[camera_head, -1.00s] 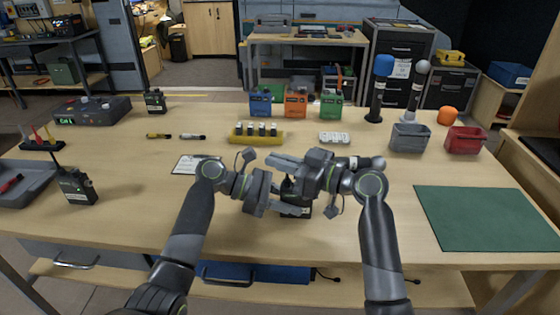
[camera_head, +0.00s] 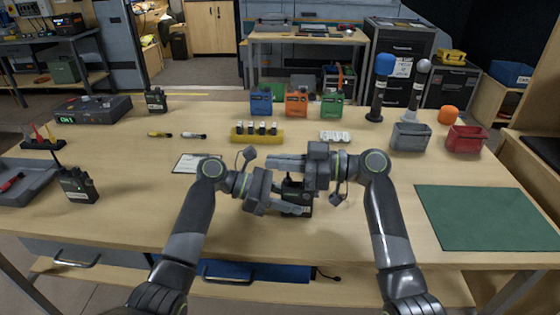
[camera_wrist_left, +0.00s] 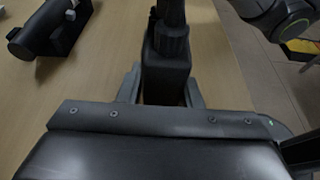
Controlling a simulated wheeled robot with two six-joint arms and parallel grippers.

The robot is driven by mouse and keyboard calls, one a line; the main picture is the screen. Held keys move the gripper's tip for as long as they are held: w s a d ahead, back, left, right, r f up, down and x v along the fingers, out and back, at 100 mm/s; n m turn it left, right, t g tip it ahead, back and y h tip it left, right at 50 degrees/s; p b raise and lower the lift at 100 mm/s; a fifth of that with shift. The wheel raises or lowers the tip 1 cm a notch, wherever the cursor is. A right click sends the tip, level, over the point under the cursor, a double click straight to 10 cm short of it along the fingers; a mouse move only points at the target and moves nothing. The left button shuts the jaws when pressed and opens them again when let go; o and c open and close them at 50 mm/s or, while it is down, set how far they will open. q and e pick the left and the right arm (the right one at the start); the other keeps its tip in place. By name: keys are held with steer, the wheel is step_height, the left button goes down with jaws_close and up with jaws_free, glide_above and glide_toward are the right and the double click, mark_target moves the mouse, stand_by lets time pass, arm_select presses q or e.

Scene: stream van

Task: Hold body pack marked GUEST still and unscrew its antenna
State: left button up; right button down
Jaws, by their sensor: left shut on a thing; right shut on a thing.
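The dark body pack (camera_head: 299,196) stands upright near the front middle of the table. It also shows in the left wrist view (camera_wrist_left: 167,78), between the two fingers of my left gripper (camera_wrist_left: 160,90). In the head view my left gripper (camera_head: 290,207) is shut on the pack, low down. My right gripper (camera_head: 285,164) is shut just above the pack, at its antenna. The antenna (camera_wrist_left: 171,14) rises from the pack's top in the left wrist view; in the head view the right gripper mostly hides it. No GUEST marking can be read.
A similar pack (camera_head: 77,186) stands at the left and another (camera_head: 156,100) at the back left. A white card (camera_head: 190,164) lies behind my left arm. A dark cylindrical item (camera_wrist_left: 45,30) lies close by. The green mat (camera_head: 485,218) at the right is bare.

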steer(key=shift+s+n+g+h, duration=0.2)
steer(key=shift+n+g, duration=0.8)
steer(key=shift+g, duration=0.55)
steer(key=shift+s+n+g+h, duration=0.1)
steer(key=shift+n+g+h, duration=0.1)
steer(key=shift+n+g, duration=1.1)
steer(key=shift+g, duration=0.45)
steer(key=shift+s+d+n+g+h, duration=0.1)
steer(key=shift+n+g+h, duration=0.55)
steer(key=shift+g, duration=0.55)
steer(key=shift+s+n+g+h, duration=0.1)
steer(key=shift+n+g+h, duration=0.55)
steer(key=shift+g, duration=0.55)
steer(key=shift+s+n, duration=0.1)
steer(key=shift+n, duration=0.3)
steer(key=c, duration=1.7)
jaws_free()
steer(key=shift+m+t+y, duration=0.5)
steer(key=shift+m+t, duration=0.2)
steer(key=shift+w+m+t+y, duration=0.15)
steer(key=shift+m+t+y, duration=0.25)
steer(key=shift+m+t, duration=0.4)
steer(key=shift+w+m+t+y, duration=0.1)
steer(key=shift+m+t+y, duration=0.35)
steer(key=shift+t, duration=0.65)
